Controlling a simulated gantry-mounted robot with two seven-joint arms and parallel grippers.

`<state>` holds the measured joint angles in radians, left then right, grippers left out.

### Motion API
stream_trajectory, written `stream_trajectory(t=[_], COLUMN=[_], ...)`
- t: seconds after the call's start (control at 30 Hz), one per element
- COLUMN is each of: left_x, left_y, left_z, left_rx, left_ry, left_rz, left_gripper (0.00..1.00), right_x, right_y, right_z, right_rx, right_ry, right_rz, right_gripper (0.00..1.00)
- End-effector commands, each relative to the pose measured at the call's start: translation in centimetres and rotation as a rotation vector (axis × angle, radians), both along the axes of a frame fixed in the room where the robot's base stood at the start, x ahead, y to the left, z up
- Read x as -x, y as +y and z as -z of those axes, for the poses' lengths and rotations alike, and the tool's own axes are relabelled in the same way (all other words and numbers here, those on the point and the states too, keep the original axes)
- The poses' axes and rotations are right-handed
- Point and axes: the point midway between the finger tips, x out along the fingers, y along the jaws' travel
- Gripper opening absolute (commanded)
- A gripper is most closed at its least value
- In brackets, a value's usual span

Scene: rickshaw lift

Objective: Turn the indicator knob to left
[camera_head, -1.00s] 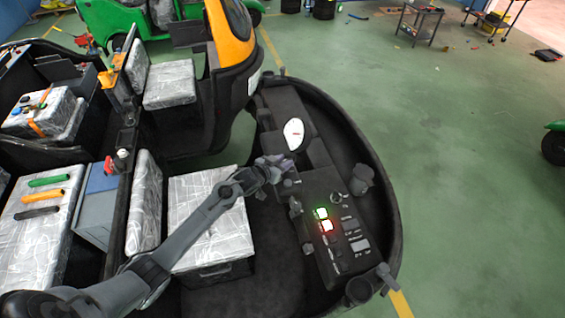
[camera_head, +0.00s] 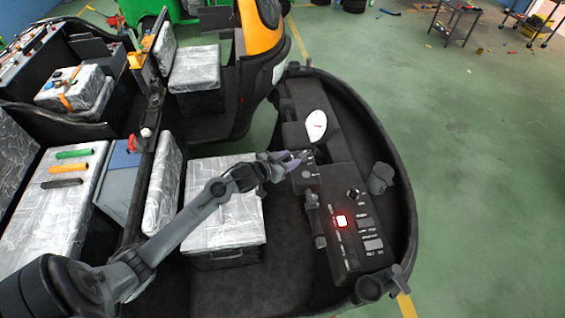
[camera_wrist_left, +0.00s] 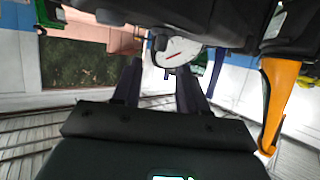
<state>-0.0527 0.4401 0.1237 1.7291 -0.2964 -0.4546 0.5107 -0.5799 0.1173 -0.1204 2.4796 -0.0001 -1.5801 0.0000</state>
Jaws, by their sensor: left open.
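The black control console (camera_head: 340,240) runs along the right side of the driver's floor, with labelled switches, a red lit square button (camera_head: 341,221) and a round dark knob (camera_head: 353,194). A small knob (camera_head: 306,174) sits on the console's far end, just below my left gripper (camera_head: 297,157); I cannot tell which one is the indicator knob. My left gripper is open beside that far end; whether it touches anything is unclear. In the left wrist view its two dark fingers (camera_wrist_left: 160,85) are apart with nothing between them. My right gripper is out of view.
A white oval dial (camera_head: 316,122) stands just beyond the gripper; it also shows in the left wrist view (camera_wrist_left: 178,50). A curved black rim (camera_head: 408,200) encloses the console. A wrapped seat (camera_head: 226,230) lies under my left forearm.

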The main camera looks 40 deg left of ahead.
Motion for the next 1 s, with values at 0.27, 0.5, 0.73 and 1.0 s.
stream_trajectory(t=[0.27,0.5,0.73,1.0], left_x=[2.5,2.8,2.8,5.5], left_y=[0.0,0.0,0.0,-1.5], left_z=[-1.0,-1.2,-1.2,1.6], left_rx=[0.000,0.000,0.000,0.031], left_ry=[0.001,0.000,0.000,0.074], left_rz=[0.001,0.001,0.000,0.006], left_gripper=[0.43,0.43,0.43,0.43], right_x=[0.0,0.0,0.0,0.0], right_y=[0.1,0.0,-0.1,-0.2], right_z=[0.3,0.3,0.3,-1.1], right_rx=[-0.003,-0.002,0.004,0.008], right_ry=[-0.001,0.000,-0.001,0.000], right_rz=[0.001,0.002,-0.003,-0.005], right_gripper=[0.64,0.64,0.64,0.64])
